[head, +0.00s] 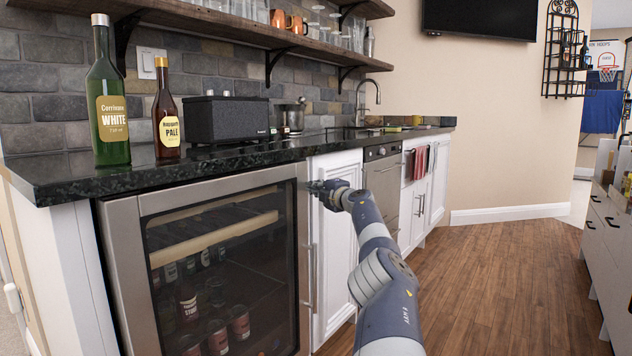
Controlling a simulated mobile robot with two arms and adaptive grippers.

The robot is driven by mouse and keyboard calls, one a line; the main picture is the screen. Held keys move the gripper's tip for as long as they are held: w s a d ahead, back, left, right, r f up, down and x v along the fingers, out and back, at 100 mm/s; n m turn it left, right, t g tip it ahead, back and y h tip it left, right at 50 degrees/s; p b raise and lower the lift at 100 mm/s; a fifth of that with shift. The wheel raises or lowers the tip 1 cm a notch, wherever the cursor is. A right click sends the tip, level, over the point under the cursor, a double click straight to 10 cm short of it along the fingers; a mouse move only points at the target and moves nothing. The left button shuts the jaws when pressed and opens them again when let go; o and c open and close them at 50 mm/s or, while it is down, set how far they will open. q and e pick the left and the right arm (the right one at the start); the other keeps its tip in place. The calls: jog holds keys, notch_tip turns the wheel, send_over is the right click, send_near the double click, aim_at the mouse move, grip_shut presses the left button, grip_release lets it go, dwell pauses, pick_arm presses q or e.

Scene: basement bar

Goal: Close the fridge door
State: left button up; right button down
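The fridge (215,270) is built in under the black counter at the left. Its door has a steel frame (122,275), dark glass and a vertical bar handle (311,278) at the right edge. The door looks flush or almost flush with the cabinet front; I cannot tell whether a small gap remains. My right gripper (316,188) is at the upper right edge of the door, above the handle, pointing left. It is at or very near the frame; contact is unclear. Its fingers are small and dark, so their opening is unclear. My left gripper is out of view.
A green bottle (108,110), a brown bottle (167,125) and a black speaker (228,118) stand on the counter (240,155). White cabinets (335,240) continue right of the fridge. The wooden floor (500,285) is clear; a drawer unit (606,235) stands at the far right.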

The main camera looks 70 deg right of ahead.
jog(key=shift+w+a+r, duration=0.15)
jog(key=shift+w+r, duration=0.05)
jog(key=shift+r, duration=0.45)
jog(key=shift+w+a+r, duration=0.1)
jog(key=shift+w+r, duration=0.1)
jog(key=shift+r, duration=0.55)
